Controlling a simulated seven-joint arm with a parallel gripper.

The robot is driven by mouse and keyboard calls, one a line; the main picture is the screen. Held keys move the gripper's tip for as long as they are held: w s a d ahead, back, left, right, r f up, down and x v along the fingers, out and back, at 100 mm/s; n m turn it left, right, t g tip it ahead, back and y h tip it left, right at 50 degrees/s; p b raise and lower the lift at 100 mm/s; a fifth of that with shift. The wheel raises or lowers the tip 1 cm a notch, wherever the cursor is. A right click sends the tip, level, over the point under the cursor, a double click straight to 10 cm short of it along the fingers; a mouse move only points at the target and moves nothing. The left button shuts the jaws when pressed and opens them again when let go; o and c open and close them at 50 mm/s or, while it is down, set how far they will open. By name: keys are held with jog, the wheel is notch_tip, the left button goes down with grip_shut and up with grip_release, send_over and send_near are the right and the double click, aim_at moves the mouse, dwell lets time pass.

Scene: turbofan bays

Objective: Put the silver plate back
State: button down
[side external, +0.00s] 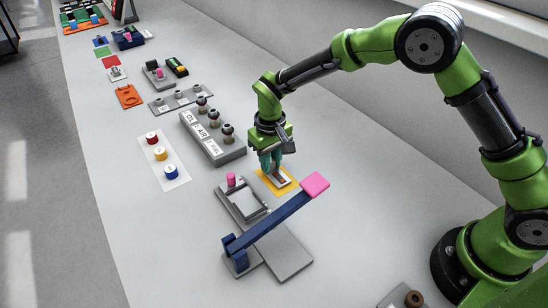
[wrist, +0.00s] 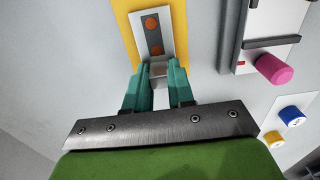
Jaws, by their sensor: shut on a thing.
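The silver plate (side external: 281,180) is a small light plate with a dark strip. In the wrist view the silver plate (wrist: 139,22) shows two orange-brown dots on that strip. It lies on or just above a yellow mat (side external: 290,189), which also shows in the wrist view (wrist: 122,16); I cannot tell if they touch. My gripper (side external: 271,168) points down at the mat. In the wrist view its teal fingers (wrist: 158,76) are shut on a small pale tab at the plate's near end.
Left of the mat is a grey fixture (side external: 226,194) with a raised frame and a pink knob (side external: 231,179). A blue lever (side external: 268,224) with a pink end (side external: 315,185) slants close in front. A grey block with several dark knobs (side external: 214,145) stands behind left. Bare table lies to the right.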

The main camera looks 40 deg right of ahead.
jog(key=c, duration=1)
grip_release()
jog(key=shift+f, duration=0.1)
jog(key=shift+o, duration=0.2)
notch_tip(320, 180, up, 12)
jog(key=s+d+r+m+t+y, duration=0.2)
jog(key=s+d+r+t, duration=0.1)
jog(key=s+d+r, duration=0.7)
jog(key=s+d+m+t, duration=0.1)
jog(key=s+d+t, duration=0.1)
jog(key=s, duration=0.4)
jog(key=s+d+r+m+t, duration=0.1)
jog(key=s+t, duration=0.1)
jog(key=s, duration=0.5)
jog(key=shift+d+r, duration=0.3)
jog(key=shift+d, duration=0.05)
